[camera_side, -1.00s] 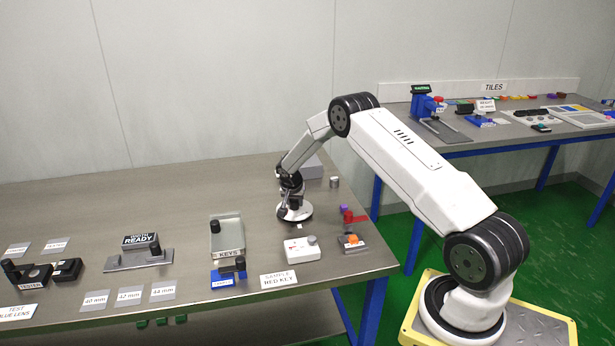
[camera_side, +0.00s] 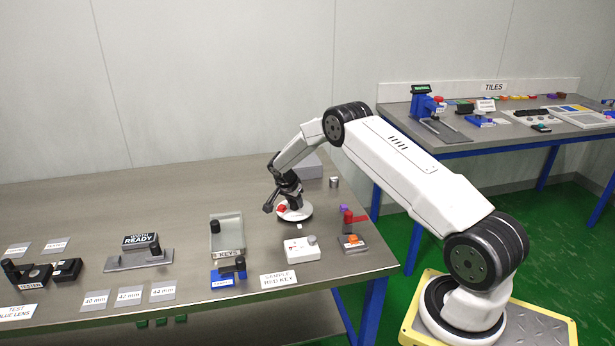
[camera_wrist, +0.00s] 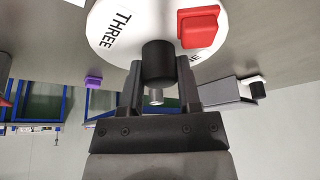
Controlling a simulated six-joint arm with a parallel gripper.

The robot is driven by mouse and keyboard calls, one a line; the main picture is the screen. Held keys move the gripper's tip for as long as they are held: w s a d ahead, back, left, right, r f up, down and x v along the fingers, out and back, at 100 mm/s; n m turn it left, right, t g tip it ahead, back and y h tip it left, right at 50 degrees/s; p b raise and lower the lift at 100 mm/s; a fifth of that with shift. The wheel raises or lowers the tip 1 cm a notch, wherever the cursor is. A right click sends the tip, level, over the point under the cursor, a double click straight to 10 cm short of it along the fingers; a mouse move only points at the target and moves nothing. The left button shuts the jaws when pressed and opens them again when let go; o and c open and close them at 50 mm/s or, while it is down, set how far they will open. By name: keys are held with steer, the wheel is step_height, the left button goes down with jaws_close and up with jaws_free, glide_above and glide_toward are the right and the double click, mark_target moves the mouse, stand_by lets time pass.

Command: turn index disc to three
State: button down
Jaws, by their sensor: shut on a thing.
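The index disc (camera_side: 302,214) is a round white plate lying on the table under my gripper. It also shows in the wrist view (camera_wrist: 148,18), with the word THREE on its left part and a red block (camera_wrist: 198,26) on its right. A second label near the red block is mostly cut off. A black upright knob (camera_wrist: 158,62) stands at the disc's near edge in the wrist view. My gripper (camera_wrist: 160,82) has its fingers on both sides of this knob and is shut on it. In the side view the red block (camera_side: 281,208) shows at the disc's left.

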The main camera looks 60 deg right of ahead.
mark_target(289, 213)
steer(key=shift+f, duration=0.1)
stand_by(0.3)
steer(key=shift+c, duration=1.5)
jaws_free()
steer(key=shift+r, duration=0.2)
steer(key=v, duration=0.7)
steer(key=shift+a+r, duration=0.2)
steer(key=shift+r, duration=0.1)
